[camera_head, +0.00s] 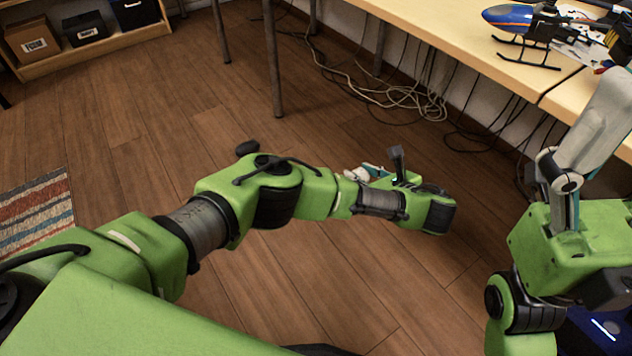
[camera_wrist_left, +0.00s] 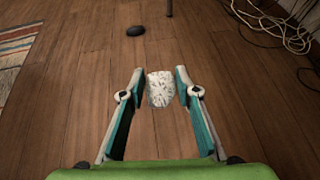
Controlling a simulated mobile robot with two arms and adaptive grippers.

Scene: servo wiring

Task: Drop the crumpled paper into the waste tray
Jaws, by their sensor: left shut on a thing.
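My left gripper (camera_wrist_left: 160,83) is shut on the crumpled paper (camera_wrist_left: 160,88), a white, speckled lump between its two fingertips in the left wrist view. It is held over the wooden floor. In the head view the left gripper (camera_head: 366,172) is mostly hidden behind my own green wrist. My right gripper (camera_head: 598,125) is at the right edge, with a grey finger pointing up; its opening cannot be made out. No waste tray can be made out in either view.
A small dark rounded object (camera_wrist_left: 136,30) lies on the floor near a table leg (camera_head: 278,70). Loose cables (camera_head: 405,95) lie under the wooden table (camera_head: 470,40), which holds a blue model helicopter (camera_head: 510,17). A striped rug (camera_head: 38,215) is at left. A shelf with boxes (camera_head: 32,42) stands behind.

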